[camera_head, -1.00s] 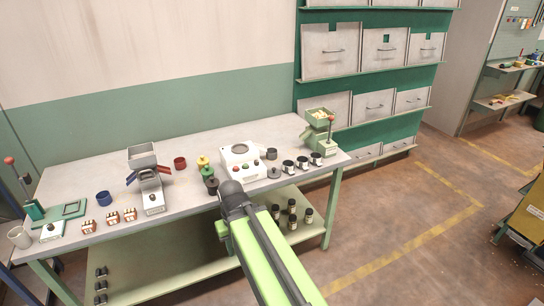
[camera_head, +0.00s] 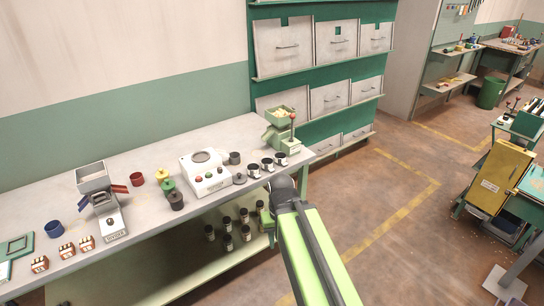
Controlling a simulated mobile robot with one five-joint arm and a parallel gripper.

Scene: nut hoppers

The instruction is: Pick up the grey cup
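A small dark grey cup (camera_head: 235,158) stands upright on the workbench, just right of a white device with a round top. My arm reaches in from the bottom right, and its end, with my gripper (camera_head: 265,220), is at the bench's front edge. The gripper is in front of and to the right of the grey cup, apart from it. Its fingers are mostly hidden behind the arm, so I cannot see whether they are open.
The workbench (camera_head: 150,218) also holds the white device (camera_head: 205,174), a green hopper (camera_head: 283,130), a grey hopper (camera_head: 103,200), a red cup (camera_head: 136,179), a blue cup (camera_head: 54,229) and several dark labelled cups (camera_head: 267,166). Open floor lies to the right.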

